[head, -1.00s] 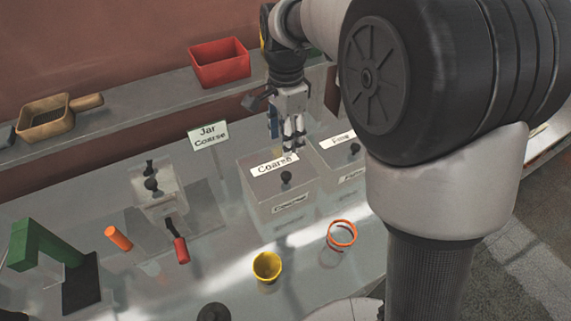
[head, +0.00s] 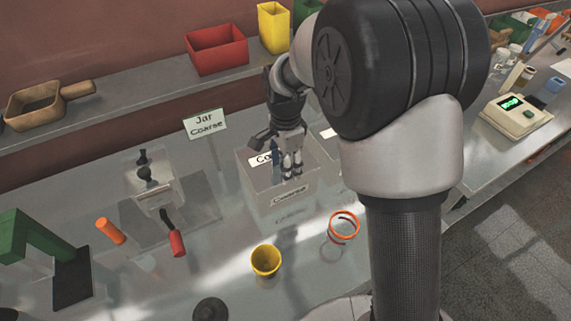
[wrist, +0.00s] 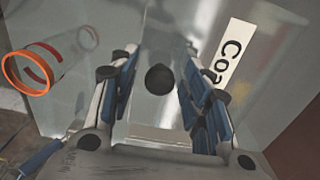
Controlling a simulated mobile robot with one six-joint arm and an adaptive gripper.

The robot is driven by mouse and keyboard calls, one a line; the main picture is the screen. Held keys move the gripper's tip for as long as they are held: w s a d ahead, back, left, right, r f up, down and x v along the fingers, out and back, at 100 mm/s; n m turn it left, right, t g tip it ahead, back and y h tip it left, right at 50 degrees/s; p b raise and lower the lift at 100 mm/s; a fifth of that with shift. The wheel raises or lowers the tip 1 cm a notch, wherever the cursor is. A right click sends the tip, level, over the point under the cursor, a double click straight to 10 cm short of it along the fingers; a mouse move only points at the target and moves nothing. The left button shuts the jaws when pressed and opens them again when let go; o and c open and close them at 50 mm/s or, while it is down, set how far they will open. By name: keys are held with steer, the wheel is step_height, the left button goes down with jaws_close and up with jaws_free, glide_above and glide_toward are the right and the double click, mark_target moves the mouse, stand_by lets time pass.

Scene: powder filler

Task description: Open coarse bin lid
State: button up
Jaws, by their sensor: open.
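The coarse bin (head: 262,203) is a pale, see-through box with a "Coarse" label on its front and another on its lid. My gripper (head: 292,174) is over its lid in the head view and covers part of the lid label (head: 262,159). In the wrist view the lid's dark round knob (wrist: 160,78) shows between the two spread fingers of my gripper (wrist: 160,62), apart from both. The lid looks shut. The knob is hidden behind my gripper in the head view.
A clear jar with an orange rim (head: 344,224) and a yellow cup (head: 265,261) stand in front of the bin. A "Jar Coarse" sign (head: 205,124) stands behind to the left. A second bin's label (head: 329,133) shows at right, mostly hidden by my arm.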

steer(key=shift+c, duration=0.4)
jaws_close()
